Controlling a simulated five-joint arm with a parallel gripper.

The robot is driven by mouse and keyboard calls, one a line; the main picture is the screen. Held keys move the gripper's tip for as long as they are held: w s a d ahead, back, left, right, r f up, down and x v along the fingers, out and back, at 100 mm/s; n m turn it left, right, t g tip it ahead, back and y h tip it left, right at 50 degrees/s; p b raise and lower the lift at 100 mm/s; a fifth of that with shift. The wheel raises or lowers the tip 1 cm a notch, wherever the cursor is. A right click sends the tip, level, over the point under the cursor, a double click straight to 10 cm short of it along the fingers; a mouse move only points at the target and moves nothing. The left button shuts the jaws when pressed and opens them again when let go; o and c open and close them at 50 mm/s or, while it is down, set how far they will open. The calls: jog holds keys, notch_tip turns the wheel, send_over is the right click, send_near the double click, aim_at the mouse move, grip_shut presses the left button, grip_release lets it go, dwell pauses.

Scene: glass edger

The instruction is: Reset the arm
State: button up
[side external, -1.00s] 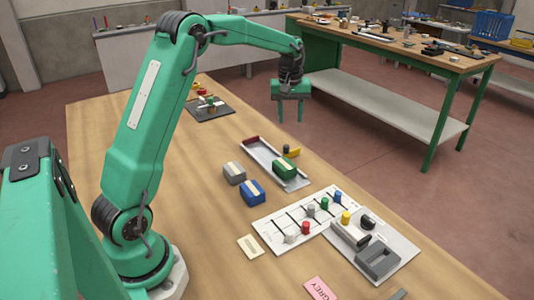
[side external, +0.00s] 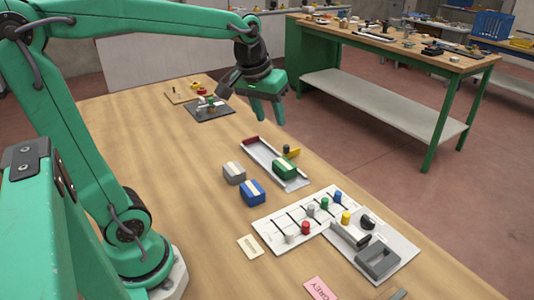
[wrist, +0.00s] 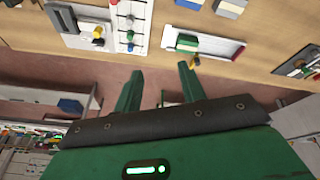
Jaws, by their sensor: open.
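My gripper (side external: 270,110) is green, open and empty. In the side external view it hangs in the air past the far side of the wooden bench (side external: 150,150), tilted, with its fingers pointing down. In the wrist view its two fingers (wrist: 160,85) stand apart with nothing between them. The long tray (side external: 262,160) lies below it and nearer the camera, holding a green block (side external: 285,168) and a dark red piece (side external: 251,141) at its far end.
A grey block (side external: 234,173) and a blue block (side external: 252,192) sit beside the tray. A white board (side external: 270,222) carries several coloured knobs. A grey plate with a fixture (side external: 376,262) stands at right. A dark plate with parts (side external: 208,110) is at the back. A green-framed table (side external: 400,48) stands beyond.

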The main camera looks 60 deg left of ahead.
jog(key=s+d+f+m+t, duration=0.1)
jog(key=s+d+m, duration=0.1)
jog(key=s, duration=0.4)
jog(key=s+d+f+m+t, duration=0.1)
jog(key=s+d+f+m, duration=0.1)
jog(key=s, duration=0.4)
jog(key=shift+s+d+f+m+h, duration=0.15)
jog(key=shift+s+d+m+h, duration=0.15)
jog(key=shift+d+m, duration=0.15)
